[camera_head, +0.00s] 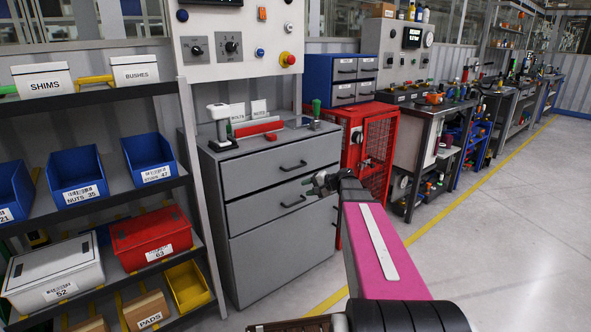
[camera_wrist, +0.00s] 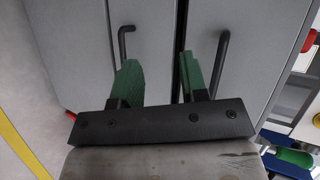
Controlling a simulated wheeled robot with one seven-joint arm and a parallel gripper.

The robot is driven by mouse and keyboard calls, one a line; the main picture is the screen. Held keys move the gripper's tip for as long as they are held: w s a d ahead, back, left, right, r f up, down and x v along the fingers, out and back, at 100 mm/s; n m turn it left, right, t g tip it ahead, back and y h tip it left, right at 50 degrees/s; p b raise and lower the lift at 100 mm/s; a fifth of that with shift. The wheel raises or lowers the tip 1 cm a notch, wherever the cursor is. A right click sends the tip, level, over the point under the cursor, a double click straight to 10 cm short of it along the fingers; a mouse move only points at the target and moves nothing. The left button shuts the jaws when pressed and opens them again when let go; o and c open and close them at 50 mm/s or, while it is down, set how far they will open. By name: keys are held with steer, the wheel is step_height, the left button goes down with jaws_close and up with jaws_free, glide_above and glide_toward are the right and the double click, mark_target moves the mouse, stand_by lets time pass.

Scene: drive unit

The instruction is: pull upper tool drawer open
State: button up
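The grey drawer cabinet has an upper drawer (camera_head: 262,172) with a dark bar handle (camera_head: 293,166). Below it is a lower drawer (camera_head: 262,212) with a similar handle (camera_head: 293,201). Both look shut. My gripper (camera_head: 322,182) is in front of the cabinet's right side, right of the handles. In the turned wrist view, my gripper (camera_wrist: 157,62) has its green fingers apart, with nothing held. The upper handle (camera_wrist: 222,62) is right of the right finger; the lower handle (camera_wrist: 124,45) is near the left fingertip. Neither handle is between the fingers.
A red mesh cabinet (camera_head: 378,150) stands right of the drawers, under a blue drawer box (camera_head: 318,72). A shelf with bins (camera_head: 75,175) stands at the left. Tools, including a red one (camera_head: 258,128), lie on the cabinet top. The floor (camera_head: 500,230) at right is clear.

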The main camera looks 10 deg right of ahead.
mark_target(297, 168)
steer(key=w+d+r+m+t+y, duration=0.2)
steer(key=w+d+r+t, duration=0.1)
steer(key=w+d+r, duration=0.25)
steer(key=x, duration=1.1)
steer(key=shift+s+a+r, duration=0.1)
steer(key=shift+s+a, duration=0.25)
steer(key=shift+s, duration=0.05)
jaws_close()
